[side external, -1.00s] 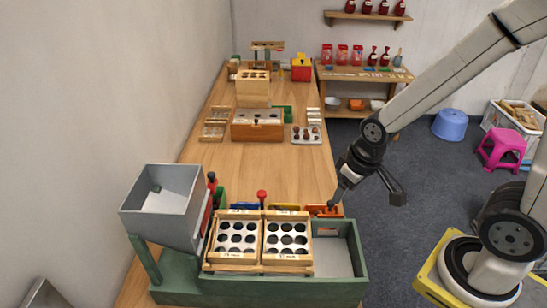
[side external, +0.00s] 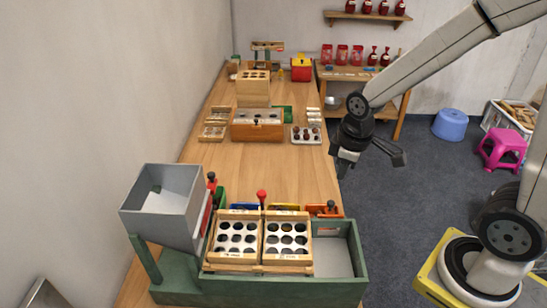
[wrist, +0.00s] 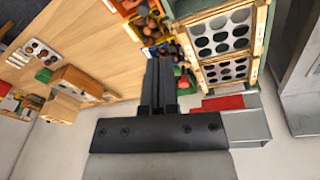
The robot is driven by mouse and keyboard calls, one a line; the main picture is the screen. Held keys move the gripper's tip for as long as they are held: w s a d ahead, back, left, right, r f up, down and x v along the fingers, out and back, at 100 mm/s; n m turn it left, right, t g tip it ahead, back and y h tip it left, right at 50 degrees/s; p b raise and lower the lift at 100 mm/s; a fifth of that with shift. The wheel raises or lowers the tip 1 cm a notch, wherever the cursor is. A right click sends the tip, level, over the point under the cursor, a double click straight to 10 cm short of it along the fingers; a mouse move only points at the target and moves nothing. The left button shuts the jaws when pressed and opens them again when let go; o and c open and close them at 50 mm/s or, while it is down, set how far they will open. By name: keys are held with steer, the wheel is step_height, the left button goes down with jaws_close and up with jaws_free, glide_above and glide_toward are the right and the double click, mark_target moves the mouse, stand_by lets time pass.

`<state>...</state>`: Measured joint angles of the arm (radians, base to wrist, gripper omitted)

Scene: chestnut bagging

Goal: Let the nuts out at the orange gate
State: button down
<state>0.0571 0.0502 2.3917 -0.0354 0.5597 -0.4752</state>
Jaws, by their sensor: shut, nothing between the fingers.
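The orange gate (side external: 321,211) is at the right end of a row of coloured outlets along the far side of the green sorting machine (side external: 355,262). A dark knob (side external: 331,204) stands on it. In the wrist view an orange outlet (wrist: 127,5) with brown nuts shows at the top edge, partly cut off. I cannot tell how far the gate is open. My gripper (side external: 343,172) is in the air above and beyond the orange gate, apart from it. Its fingers (wrist: 160,68) are together and empty.
Yellow (side external: 284,207), blue (side external: 245,206) and green outlets sit left of the orange one. A red knob (side external: 262,195) stands up among them. A grey hopper (side external: 165,203) is at left. Wooden boxes and a cup tray (side external: 306,135) stand farther back. The middle tabletop (side external: 260,165) is clear.

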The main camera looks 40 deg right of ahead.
mark_target(331, 203)
steer(key=w+d+r+n, duration=0.1)
steer(key=n, duration=0.1)
steer(key=w+d+r+n, duration=0.1)
steer(key=shift+n+g, duration=0.4)
steer(key=shift+f, duration=0.2)
steer(key=shift+w+d+f, duration=0.1)
steer(key=shift+w+f, duration=0.05)
steer(key=shift+f, duration=2.1)
steer(key=shift+w+d+f, duration=0.1)
steer(key=shift+w+f, duration=0.05)
steer(key=shift+f, duration=2.15)
steer(key=shift+w+d+f, duration=0.1)
steer(key=shift+w+f, duration=0.05)
steer(key=shift+f, duration=2.1)
steer(key=shift+f, duration=0.15)
